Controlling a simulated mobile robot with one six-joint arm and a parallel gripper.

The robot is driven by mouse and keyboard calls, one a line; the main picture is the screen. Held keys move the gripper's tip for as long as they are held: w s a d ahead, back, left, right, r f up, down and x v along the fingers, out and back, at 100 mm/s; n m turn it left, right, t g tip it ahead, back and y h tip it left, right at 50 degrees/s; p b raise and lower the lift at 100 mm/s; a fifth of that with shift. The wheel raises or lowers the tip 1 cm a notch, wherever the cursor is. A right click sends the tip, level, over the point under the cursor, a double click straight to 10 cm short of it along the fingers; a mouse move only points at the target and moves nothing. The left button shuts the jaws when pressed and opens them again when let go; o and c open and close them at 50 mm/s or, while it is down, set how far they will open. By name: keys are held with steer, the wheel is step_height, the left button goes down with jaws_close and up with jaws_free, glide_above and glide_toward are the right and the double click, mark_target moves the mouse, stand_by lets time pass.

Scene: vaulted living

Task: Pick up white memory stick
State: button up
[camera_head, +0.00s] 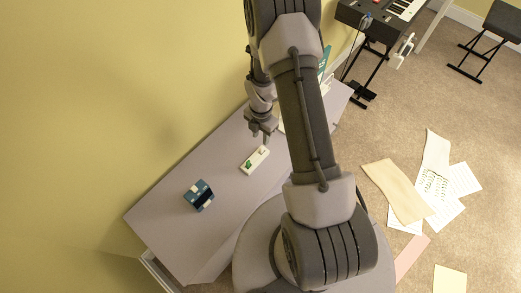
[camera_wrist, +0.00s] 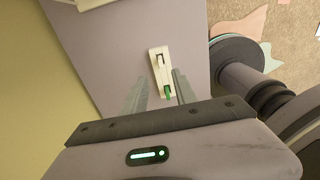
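The white memory stick (camera_head: 255,160), a small white oblong with a green mark, lies flat on the grey-lilac tabletop (camera_head: 165,226). In the wrist view the white stick (camera_wrist: 156,57) appears between and just beyond the fingertips, its green part at the near end. My gripper (camera_head: 264,136) hangs over the table close to one end of the stick in the head view. In the wrist view my gripper (camera_wrist: 158,77) has its two fingers apart, with nothing held. The height of the fingertips above the stick is hard to judge.
A dark blue box (camera_head: 198,195) with light patches sits on the table left of the stick. A yellow wall (camera_head: 90,100) runs along the table's far side. Loose papers (camera_head: 397,190) lie on the carpet at right. A keyboard (camera_head: 385,18) on a stand and a stool (camera_head: 503,22) are at the back.

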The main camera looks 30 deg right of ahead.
mark_target(262, 147)
step_height(262, 147, down, 5)
steer(key=shift+r+b, duration=0.15)
steer(key=shift+b, duration=0.45)
steer(key=f+b, duration=0.3)
steer(key=f, duration=0.2)
steer(key=shift+d+f, duration=0.1)
steer(key=shift+d, duration=0.1)
steer(key=shift+r, duration=0.2)
jaws_close()
